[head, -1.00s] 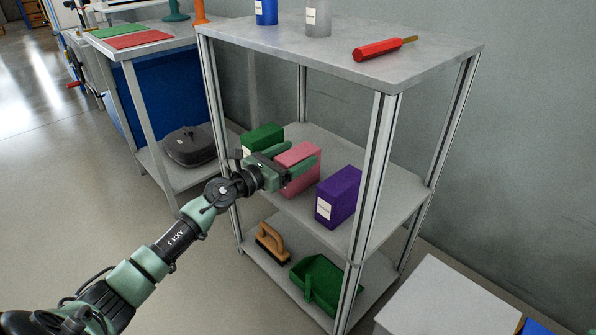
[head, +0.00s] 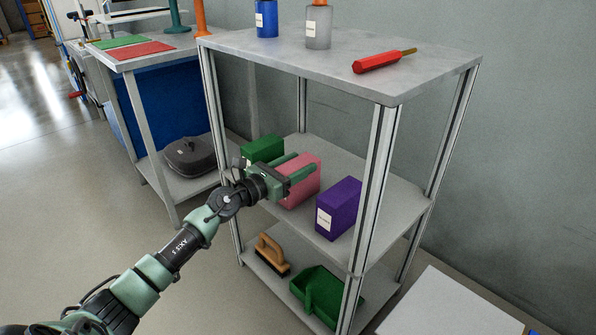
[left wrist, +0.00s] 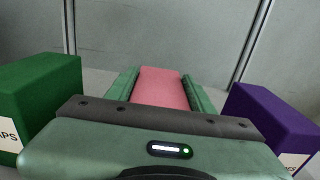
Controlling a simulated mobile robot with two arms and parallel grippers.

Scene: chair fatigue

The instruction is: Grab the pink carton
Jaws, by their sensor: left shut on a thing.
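The pink carton (head: 303,187) stands on the middle shelf (head: 390,205) of the metal rack, between a green carton and a purple carton. My left gripper (head: 305,168) reaches in from the left and is shut on the pink carton, one finger along each side. In the left wrist view the pink carton (left wrist: 163,88) lies between the two green fingers (left wrist: 160,92). Its lower part is hidden by the gripper body. I cannot tell whether it still touches the shelf. My right gripper is not in view.
The green carton (head: 264,148) is close on the left, the purple carton (head: 338,207) on the right. Rack posts (head: 372,185) flank the opening. A brush (head: 272,254) and a green dustpan (head: 318,292) lie on the bottom shelf. A red-handled tool (head: 380,62) lies on top.

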